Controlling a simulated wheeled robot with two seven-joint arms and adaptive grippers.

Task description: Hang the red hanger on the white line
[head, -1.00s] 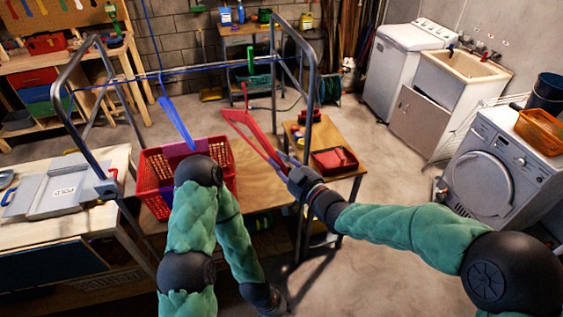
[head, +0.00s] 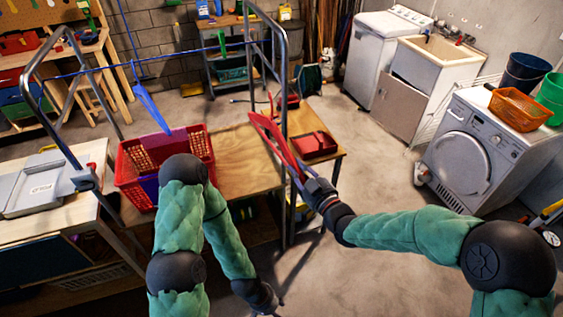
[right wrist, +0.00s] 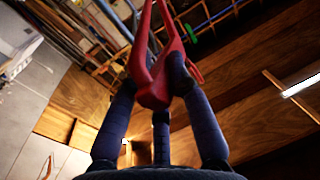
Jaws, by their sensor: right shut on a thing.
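The red hanger (head: 270,136) is held by my right gripper (head: 304,178), which is shut on it. The hanger slants up and left from the fingers, near the rack's right post, seen rather edge-on. In the right wrist view, the red hanger (right wrist: 154,92) sits between the dark fingers (right wrist: 155,98). A thin line (head: 195,52) across the metal rack looks blue; I cannot make out a white line. The hanger looks apart from this line. My left gripper (head: 264,300) is low at the bottom centre, dark and partly hidden; its jaws are unclear.
A blue hanger (head: 150,108) hangs on the blue line above a red basket (head: 128,180). The metal rack's right post (head: 284,110) stands close by the red hanger. A wooden table (head: 242,160) lies below. A washer (head: 470,150) stands at right, with clear floor before it.

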